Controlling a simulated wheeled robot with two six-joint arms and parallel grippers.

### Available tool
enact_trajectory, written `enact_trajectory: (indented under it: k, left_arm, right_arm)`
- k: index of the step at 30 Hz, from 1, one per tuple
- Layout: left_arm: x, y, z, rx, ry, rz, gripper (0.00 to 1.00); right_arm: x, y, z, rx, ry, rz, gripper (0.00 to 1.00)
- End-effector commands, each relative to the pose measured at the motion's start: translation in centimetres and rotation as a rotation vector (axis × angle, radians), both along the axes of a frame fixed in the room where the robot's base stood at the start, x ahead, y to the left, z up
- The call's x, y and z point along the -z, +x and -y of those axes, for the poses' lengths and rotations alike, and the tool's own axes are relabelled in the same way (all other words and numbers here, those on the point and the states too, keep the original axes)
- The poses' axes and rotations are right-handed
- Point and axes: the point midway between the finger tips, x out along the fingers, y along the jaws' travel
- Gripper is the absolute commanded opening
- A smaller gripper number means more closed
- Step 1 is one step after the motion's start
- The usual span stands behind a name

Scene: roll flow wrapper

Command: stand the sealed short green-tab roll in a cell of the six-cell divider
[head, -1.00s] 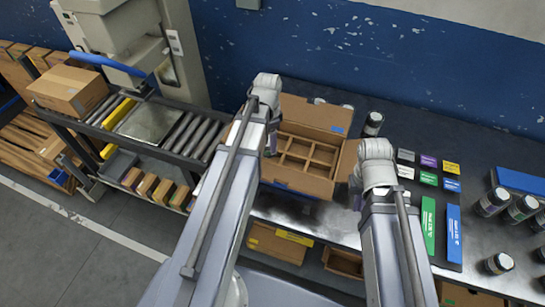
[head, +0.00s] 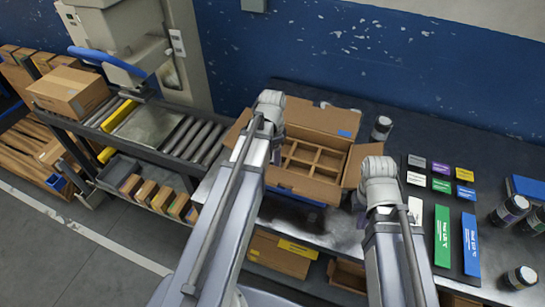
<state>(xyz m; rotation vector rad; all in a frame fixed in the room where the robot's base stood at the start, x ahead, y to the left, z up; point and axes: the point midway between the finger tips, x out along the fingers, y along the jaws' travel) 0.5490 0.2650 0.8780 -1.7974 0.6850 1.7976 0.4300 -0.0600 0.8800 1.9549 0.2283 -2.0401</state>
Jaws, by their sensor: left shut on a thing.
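The six-cell divider (head: 318,158) sits inside an open cardboard box (head: 308,187) on the dark bench, and the cells that show look empty. My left gripper (head: 277,152) is at the left side of the divider, mostly behind my own arm. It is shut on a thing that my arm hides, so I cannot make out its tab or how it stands. My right gripper (head: 362,216) is low beside the right side of the box, mostly hidden by its own wrist. I cannot pick out the short green-tab roll.
Coloured cards (head: 441,186) and long green (head: 442,236) and blue (head: 471,243) strips lie right of the box. Dark cylinders with pale tops (head: 510,208) stand at the far right, and one (head: 382,128) stands behind the box. A roller conveyor (head: 190,135) is at left.

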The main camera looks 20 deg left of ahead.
Motion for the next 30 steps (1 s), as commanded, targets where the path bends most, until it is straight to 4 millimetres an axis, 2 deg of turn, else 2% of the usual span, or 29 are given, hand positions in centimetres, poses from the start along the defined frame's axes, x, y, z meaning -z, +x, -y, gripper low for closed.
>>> enact_trajectory:
  k: [5, 6, 12, 13, 23, 30]
  left_arm:
    - [0.5, 0.0, 0.0, 0.0, 0.0, 0.0, 0.0]
    - [0.3, 0.0, 0.0, 0.0, 0.0, 0.0, 0.71]
    - [0.3, 0.0, 0.0, 0.0, 0.0, 0.0, 0.94]
    - [0.3, 0.0, 0.0, 0.0, 0.0, 0.0, 0.97]
    - [0.1, 0.0, 0.0, 0.0, 0.0, 0.0, 0.97]
    - [-1.5, 0.0, 0.0, 0.0, 0.0, 0.0, 0.97]
  right_arm:
    - [0.5, 0.0, 0.0, 0.0, 0.0, 0.0, 0.0]
    - [0.3, 0.0, 0.0, 0.0, 0.0, 0.0, 0.0]
    - [0.3, 0.0, 0.0, 0.0, 0.0, 0.0, 0.0]
    - [0.3, 0.0, 0.0, 0.0, 0.0, 0.0, 0.0]
    - [0.1, 0.0, 0.0, 0.0, 0.0, 0.0, 0.0]
    - [-1.5, 0.0, 0.0, 0.0, 0.0, 0.0, 0.0]
